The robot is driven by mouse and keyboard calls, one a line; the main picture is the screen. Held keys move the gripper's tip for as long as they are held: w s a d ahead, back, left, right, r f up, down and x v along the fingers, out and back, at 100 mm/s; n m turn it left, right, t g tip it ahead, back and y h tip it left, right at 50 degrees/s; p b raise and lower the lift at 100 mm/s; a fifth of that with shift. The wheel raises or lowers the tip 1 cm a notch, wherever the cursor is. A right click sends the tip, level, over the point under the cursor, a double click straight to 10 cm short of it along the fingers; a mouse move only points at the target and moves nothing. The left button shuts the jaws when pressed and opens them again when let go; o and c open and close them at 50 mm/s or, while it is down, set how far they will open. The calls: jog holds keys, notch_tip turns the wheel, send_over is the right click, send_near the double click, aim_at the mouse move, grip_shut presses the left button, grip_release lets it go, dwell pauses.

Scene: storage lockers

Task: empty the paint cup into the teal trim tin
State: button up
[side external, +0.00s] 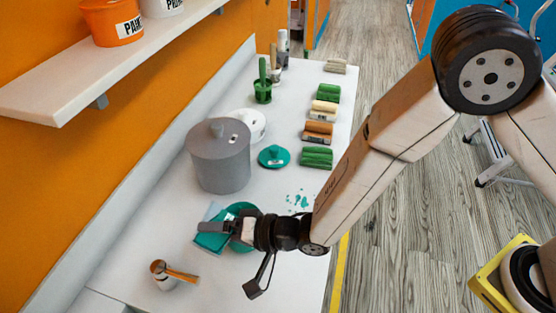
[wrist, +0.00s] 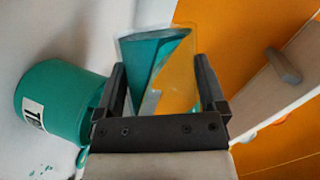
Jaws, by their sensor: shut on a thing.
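The clear paint cup (wrist: 175,65) holds teal paint, whose edge slants across it in the wrist view. My gripper (wrist: 163,85) is shut on the cup, one finger on each side. In the side external view my gripper (side external: 222,229) holds the cup (side external: 210,240) beside the tin, and the cup looks tilted. The teal trim tin (side external: 243,210) stands open on the bench, partly hidden behind my gripper. It also shows in the wrist view (wrist: 62,105), with a white label. I cannot see any paint stream.
A teal lid (side external: 274,157) and teal splashes (side external: 298,201) lie on the white bench (side external: 130,262). A grey pot (side external: 218,160) stands behind the tin. A metal can with an orange-handled tool (side external: 164,275) is at the front. Rollers (side external: 317,157) line the right edge. A shelf (side external: 110,55) overhangs left.

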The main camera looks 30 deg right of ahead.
jog(key=shift+f+m+y, duration=0.25)
jog(key=shift+m+y, duration=0.05)
jog(key=shift+m, duration=0.2)
dwell(0.5)
jog(key=shift+w+d+r+m+y, duration=0.3)
jog(key=shift+w+d+r+m, duration=0.1)
jog(key=shift+d+m, duration=0.25)
dwell(0.7)
jog(key=shift+w+d+r+m+y, duration=0.15)
jog(key=shift+d+r+m+y, duration=0.15)
jog(key=shift+m+y, duration=0.35)
dwell(0.9)
jog(key=shift+s+a+f+n+h, duration=0.25)
jog(key=shift+a+f+n+h, duration=0.15)
jog(key=shift+n+h, duration=0.35)
jog(key=shift+s+a+f+n, duration=0.2)
jog(key=shift+s+a+n, duration=0.1)
jog(key=shift+a+n, duration=0.2)
jog(key=shift+a+r+n+h, duration=0.15)
jog(key=shift+r+n+h, duration=0.15)
jog(key=shift+n+h, duration=0.4)
jog(key=shift+f+n, duration=0.3)
jog(key=shift+n, duration=0.05)
